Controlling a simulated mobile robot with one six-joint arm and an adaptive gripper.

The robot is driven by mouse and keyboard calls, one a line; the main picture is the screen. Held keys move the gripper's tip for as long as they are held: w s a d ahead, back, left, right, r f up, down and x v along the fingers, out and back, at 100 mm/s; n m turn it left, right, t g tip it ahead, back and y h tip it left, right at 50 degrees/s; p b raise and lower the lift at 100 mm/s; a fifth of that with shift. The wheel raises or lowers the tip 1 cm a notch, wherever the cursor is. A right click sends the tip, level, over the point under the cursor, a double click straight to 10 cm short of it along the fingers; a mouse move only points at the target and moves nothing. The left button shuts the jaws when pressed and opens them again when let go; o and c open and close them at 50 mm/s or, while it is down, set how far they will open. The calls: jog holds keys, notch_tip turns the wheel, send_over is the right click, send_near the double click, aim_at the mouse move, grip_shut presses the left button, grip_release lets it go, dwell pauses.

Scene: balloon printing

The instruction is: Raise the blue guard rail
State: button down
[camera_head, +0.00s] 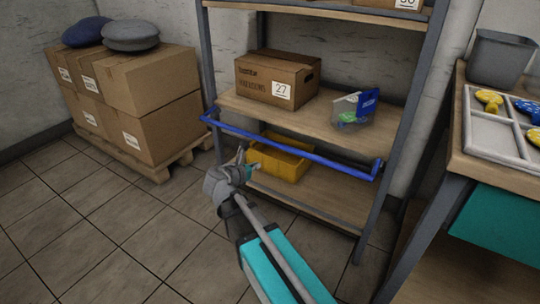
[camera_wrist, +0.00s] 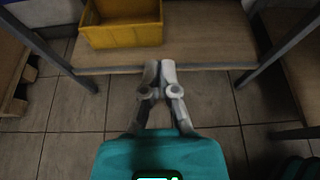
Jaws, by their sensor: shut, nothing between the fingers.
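The blue guard rail (camera_head: 315,158) runs across the front of the metal shelf rack, in front of and a little below the middle shelf. Its ends bend back toward the rack posts. My gripper (camera_head: 243,155) is just below the rail's left part in the head view, in front of the lower shelf. I cannot tell whether it touches the rail. In the wrist view my gripper (camera_wrist: 160,64) has its fingers together and empty, pointing at the lower shelf's front edge. The rail does not show in the wrist view.
A yellow bin (camera_head: 281,163) sits on the lower shelf (camera_head: 325,203). A cardboard box marked 27 (camera_head: 277,80) and a clear bin with a blue label (camera_head: 355,107) stand on the middle shelf. Stacked boxes (camera_head: 150,85) are left; a workbench (camera_head: 495,172) is right.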

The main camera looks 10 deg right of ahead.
jog(key=shift+w+d, duration=0.1)
dwell(0.3)
jog(key=b+x, duration=0.4)
jog(key=x, duration=0.6)
jog(key=shift+r+p, duration=2)
jog(key=shift+p, duration=0.25)
jog(key=shift+a+r+p, duration=0.2)
jog(key=shift+a+p, duration=0.1)
jog(key=shift+p, duration=0.15)
jog(key=shift+r, duration=0.1)
